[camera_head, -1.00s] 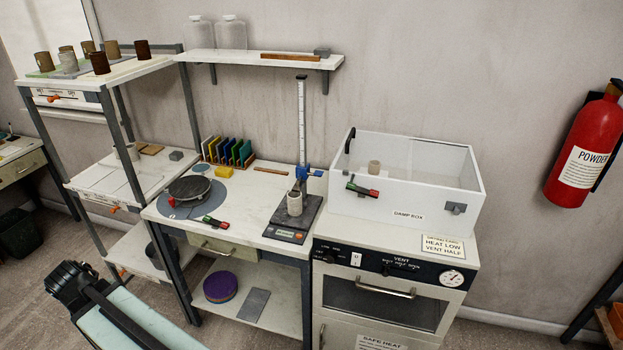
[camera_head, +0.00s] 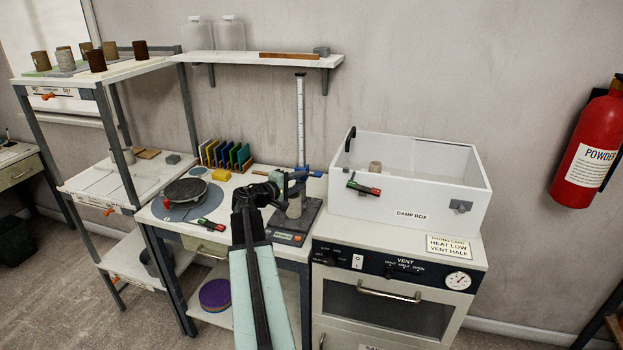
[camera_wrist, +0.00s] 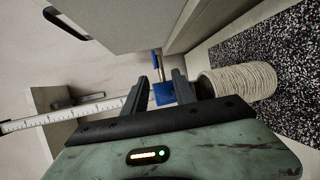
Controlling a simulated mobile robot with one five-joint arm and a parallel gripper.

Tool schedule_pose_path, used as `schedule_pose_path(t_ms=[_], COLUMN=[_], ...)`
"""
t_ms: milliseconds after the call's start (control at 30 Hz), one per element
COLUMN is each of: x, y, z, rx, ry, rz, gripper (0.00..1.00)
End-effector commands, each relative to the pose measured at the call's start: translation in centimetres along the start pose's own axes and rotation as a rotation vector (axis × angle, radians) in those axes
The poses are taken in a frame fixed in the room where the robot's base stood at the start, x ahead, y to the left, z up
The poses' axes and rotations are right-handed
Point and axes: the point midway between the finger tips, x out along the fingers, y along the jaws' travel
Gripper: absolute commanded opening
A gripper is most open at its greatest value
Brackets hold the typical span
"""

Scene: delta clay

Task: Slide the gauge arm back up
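The height gauge has an upright white scale (camera_head: 301,125) on a dark base (camera_head: 312,222). Its blue gauge arm (camera_head: 311,173) sits low on the scale, just above a pale ribbed cup (camera_head: 294,207) standing on the base. My gripper (camera_head: 285,184) is at the gauge's front left, partly covering the cup and gauge arm. In the wrist view, turned sideways, my gripper (camera_wrist: 158,85) has its fingers apart. The blue gauge arm (camera_wrist: 164,92) shows between them; I cannot tell whether they touch it. The cup (camera_wrist: 240,83) is right beside one finger.
The damp box (camera_head: 405,205) stands right of the gauge, on the oven (camera_head: 390,290). A wall shelf (camera_head: 260,58) hangs above and behind. A turntable (camera_head: 186,190) and a red-green tool (camera_head: 209,224) lie to the left on the bench.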

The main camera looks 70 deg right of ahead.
Motion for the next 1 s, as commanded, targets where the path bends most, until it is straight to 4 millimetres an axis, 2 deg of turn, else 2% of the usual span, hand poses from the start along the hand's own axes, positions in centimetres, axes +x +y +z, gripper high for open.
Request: schedule_pose_path(t_ms=[200,333,567,600,700,733,1000], x=[4.3,6.0,6.3,6.3,6.3,6.3,6.2], y=[-0.2,-0.1,-0.1,-0.1,-0.1,-0.1,-0.3], z=[-0.1,-0.1,0.1,0.1,0.1,0.1,0.2], rx=[0.002,0.001,0.001,0.001,0.001,0.002,0.005], ry=[-0.004,-0.002,-0.002,-0.002,-0.002,-0.002,-0.005], rz=[-0.002,-0.002,-0.002,-0.002,-0.002,-0.002,-0.007], gripper=[0.33,0.33,0.33,0.30,0.02,0.00,0.00])
